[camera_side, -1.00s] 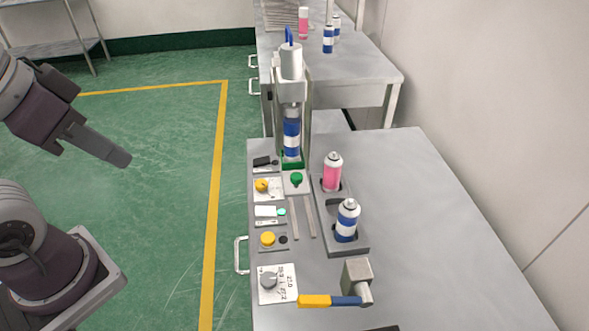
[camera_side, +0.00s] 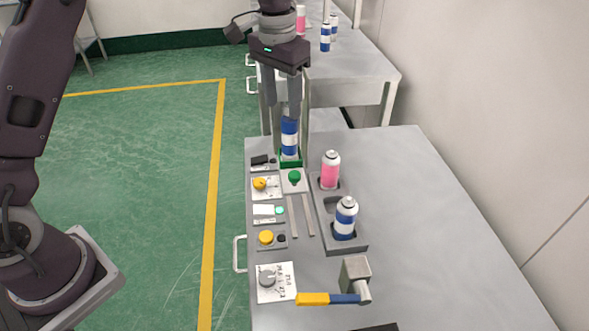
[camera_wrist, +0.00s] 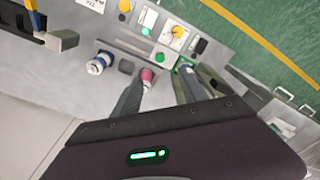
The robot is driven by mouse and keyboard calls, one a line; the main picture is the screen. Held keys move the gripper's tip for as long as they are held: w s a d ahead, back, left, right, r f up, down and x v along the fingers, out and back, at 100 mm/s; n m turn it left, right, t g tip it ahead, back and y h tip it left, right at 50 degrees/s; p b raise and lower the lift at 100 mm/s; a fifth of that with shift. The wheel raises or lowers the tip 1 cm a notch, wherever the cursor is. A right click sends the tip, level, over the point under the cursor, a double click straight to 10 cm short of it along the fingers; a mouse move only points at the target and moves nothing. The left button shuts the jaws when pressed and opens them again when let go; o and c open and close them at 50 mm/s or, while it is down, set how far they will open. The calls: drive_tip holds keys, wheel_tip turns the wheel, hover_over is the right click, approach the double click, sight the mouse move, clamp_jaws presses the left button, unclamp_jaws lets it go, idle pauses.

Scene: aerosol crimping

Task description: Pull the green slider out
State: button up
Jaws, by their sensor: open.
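The green slider, a green knob (camera_side: 294,177) on a pale plate, sits at the near end of a green holder (camera_side: 290,162) at the foot of the crimping machine. Two metal rails (camera_side: 301,214) run from it toward the front. A blue-and-white can (camera_side: 289,137) stands upright in the holder. My gripper (camera_side: 281,108) points down with open, empty fingers, beside the machine head and above the knob. The gripper (camera_wrist: 161,78) also shows in the wrist view, where its fingers partly cover the machine area. The arm hides much of the machine's upper part.
A grey tray (camera_side: 360,246) right of the rails holds a pink can (camera_side: 330,169) and a blue-and-white can (camera_side: 345,218). Yellow buttons (camera_side: 266,237) and a dial panel (camera_side: 276,282) line the left edge. A lever (camera_side: 330,299) stands in front. The table's right side is clear.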

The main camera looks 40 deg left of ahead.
hover_over(295, 174)
wheel_tip(295, 174, down, 6)
drive_tip(key=shift+g, duration=0.4)
wheel_tip(295, 174, down, 15)
drive_tip(key=shift+f, duration=0.2)
drive_tip(key=shift+c, duration=0.4)
clamp_jaws()
drive_tip(key=shift+r, duration=0.1)
